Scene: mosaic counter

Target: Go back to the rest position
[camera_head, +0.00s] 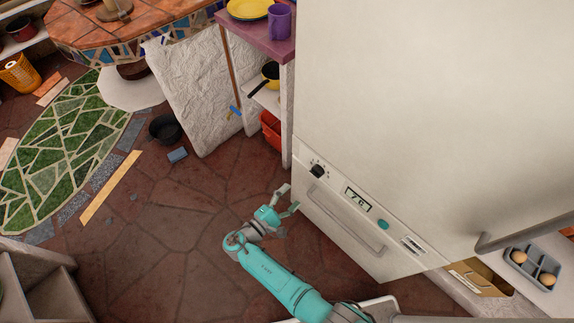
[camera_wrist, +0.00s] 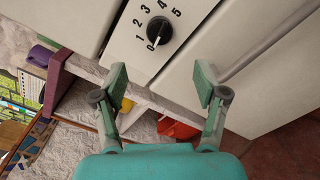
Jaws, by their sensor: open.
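My gripper (camera_head: 284,200) is at the end of my teal arm, low in front of the white fridge (camera_head: 400,110). In the wrist view my gripper (camera_wrist: 163,88) is open and empty, with its two fingers well apart. Past the fingertips is a black dial (camera_wrist: 159,32) on the fridge's control strip, with numbers around it and its white pointer near 0. The dial (camera_head: 317,171) also shows in the head view, apart from the gripper. The strip carries a small display (camera_head: 357,199) that appears to read 7 C.
A purple-topped shelf (camera_head: 262,40) stands left of the fridge, with a purple mug (camera_head: 279,22) on top. A dark pot (camera_head: 165,129) and a blue block (camera_head: 177,155) lie on the floor. An egg tray (camera_head: 533,266) is at the right. Stone floor left of my arm is clear.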

